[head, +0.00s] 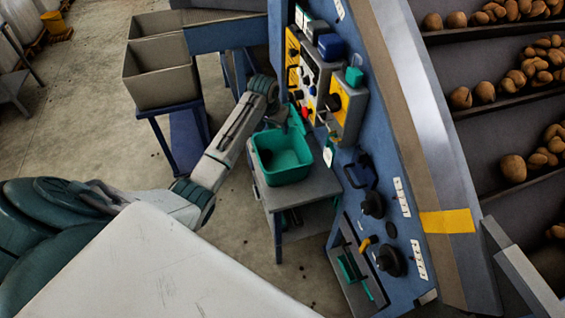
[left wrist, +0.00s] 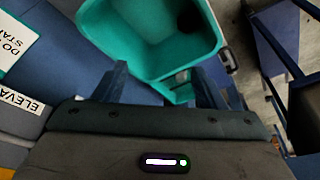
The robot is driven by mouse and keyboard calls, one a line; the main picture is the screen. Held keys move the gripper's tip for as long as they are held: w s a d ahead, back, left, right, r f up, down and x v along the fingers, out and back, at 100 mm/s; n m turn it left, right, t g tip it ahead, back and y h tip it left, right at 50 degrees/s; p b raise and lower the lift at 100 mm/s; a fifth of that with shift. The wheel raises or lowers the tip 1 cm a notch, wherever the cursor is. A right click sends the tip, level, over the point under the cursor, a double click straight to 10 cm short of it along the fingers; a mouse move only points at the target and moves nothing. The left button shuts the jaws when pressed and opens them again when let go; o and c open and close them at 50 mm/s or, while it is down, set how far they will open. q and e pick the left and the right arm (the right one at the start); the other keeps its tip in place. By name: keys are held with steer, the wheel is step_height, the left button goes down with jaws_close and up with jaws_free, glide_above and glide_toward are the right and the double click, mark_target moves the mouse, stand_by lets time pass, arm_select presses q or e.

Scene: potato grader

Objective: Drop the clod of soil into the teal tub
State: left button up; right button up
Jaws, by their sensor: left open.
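The teal tub (head: 290,172) stands on a small grey stand beside the blue machine panel. A dark brown lump, which looks like the clod of soil (head: 265,157), lies inside it against the left wall. In the left wrist view the tub (left wrist: 140,35) fills the top middle, and the dark clod (left wrist: 186,48) shows in its right corner. My left gripper (head: 288,126) hangs above the tub's far edge. My right gripper is not in view.
The grey stand (head: 318,188) holds the tub. The blue control panel (head: 375,185) with knobs, handles and yellow boxes rises close on the right. Grey bins (head: 165,85) stand at the back left. Potatoes (head: 513,168) lie on the grader lanes at the far right.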

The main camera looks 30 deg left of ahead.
arm_select(q)
steer(key=v, duration=0.5)
steer(key=shift+b, duration=0.35)
